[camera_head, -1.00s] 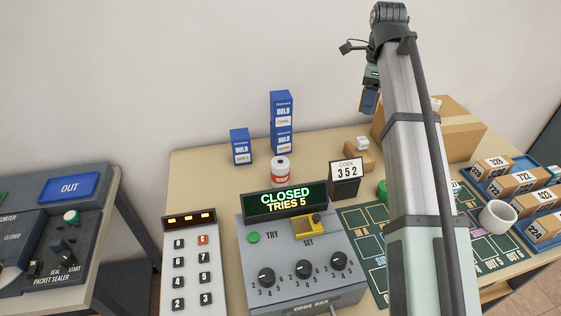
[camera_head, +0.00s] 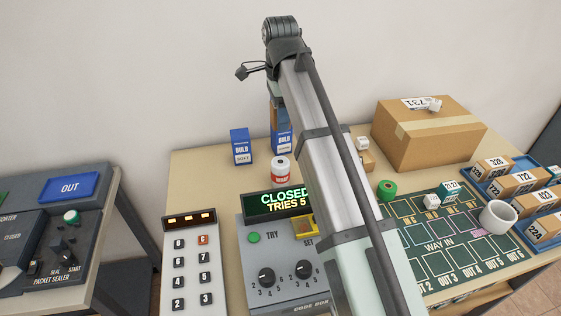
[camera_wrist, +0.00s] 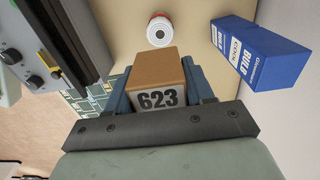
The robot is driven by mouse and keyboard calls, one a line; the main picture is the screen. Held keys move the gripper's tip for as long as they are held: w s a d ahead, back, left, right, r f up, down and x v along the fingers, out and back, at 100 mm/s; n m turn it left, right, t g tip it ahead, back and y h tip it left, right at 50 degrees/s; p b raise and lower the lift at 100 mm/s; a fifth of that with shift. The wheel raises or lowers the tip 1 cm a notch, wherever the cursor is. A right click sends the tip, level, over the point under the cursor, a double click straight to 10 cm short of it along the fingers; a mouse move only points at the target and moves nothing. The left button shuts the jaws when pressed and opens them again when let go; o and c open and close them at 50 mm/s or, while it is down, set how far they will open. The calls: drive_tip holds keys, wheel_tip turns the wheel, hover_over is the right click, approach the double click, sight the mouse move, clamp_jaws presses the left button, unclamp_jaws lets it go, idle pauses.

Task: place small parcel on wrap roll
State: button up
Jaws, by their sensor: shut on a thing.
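In the wrist view my gripper (camera_wrist: 160,88) is shut on a small brown parcel (camera_wrist: 157,64) with a white label reading 623. The wrap roll (camera_head: 281,168), white with a red band, stands on the table behind the code box; it also shows in the wrist view (camera_wrist: 159,30), just above the parcel in the picture and apart from it.
The code box (camera_head: 262,240) is in front.

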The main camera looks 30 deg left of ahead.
sight(280, 161)
drive_tip(key=shift+f, duration=6.2)
drive_tip(key=shift+f, duration=0.1)
drive_tip(key=o, duration=1.1)
wheel_tip(280, 161, up, 12)
drive_tip(key=shift+r, duration=0.1)
